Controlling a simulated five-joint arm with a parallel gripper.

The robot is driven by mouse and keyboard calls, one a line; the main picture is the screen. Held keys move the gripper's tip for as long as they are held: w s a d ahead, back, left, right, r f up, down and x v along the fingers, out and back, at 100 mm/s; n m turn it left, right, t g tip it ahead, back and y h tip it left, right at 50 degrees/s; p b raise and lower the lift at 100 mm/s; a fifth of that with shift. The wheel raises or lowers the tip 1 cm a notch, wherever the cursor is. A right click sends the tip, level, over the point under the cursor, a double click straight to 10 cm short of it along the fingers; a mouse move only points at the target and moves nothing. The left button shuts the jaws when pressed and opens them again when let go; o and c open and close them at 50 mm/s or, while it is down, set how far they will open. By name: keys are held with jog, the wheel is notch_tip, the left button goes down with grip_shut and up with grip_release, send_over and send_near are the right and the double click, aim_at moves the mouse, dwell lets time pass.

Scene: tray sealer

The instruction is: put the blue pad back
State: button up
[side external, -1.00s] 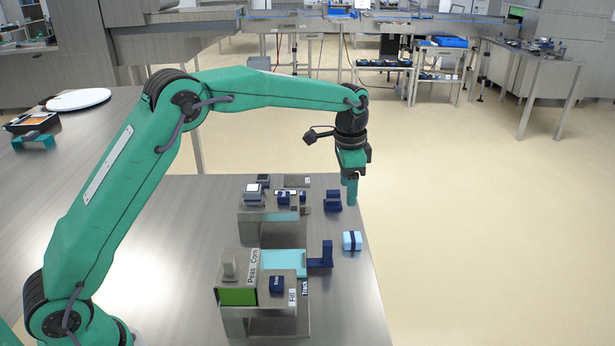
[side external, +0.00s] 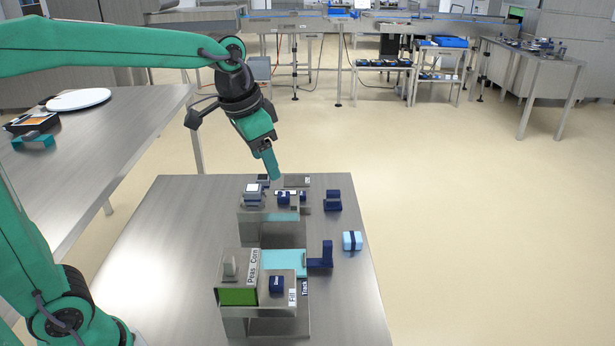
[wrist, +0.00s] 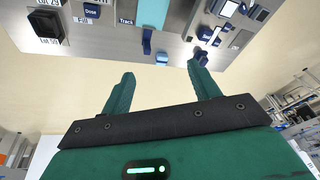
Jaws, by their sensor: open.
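A small light-blue block with a dark-blue band (side external: 352,241), the likeliest blue pad, lies on the table near its right edge. It also shows in the wrist view (wrist: 162,58), beyond and between my fingertips. My gripper (side external: 274,172) is tilted in the air near the back of the table, above and left of this block. In the wrist view my gripper (wrist: 160,82) is open, with nothing between its fingers. A dark-blue upright piece (side external: 326,255) stands beside the light-blue slide (side external: 284,262) of the front station.
A rear station (side external: 258,226) carries small blue and grey parts. A dark-blue stepped block (side external: 332,202) stands right of it. The table's left side (side external: 165,250) is clear.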

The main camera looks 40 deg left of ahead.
jog(key=s+a+f+n+t, duration=0.1)
jog(key=s+f, duration=0.1)
jog(key=s, duration=0.6)
jog(key=s+a+f+n+t, duration=0.1)
jog(key=s+f+n, duration=0.1)
jog(key=s, duration=0.6)
jog(key=shift+a+n, duration=0.2)
jog(key=shift+n, duration=0.1)
dwell(0.3)
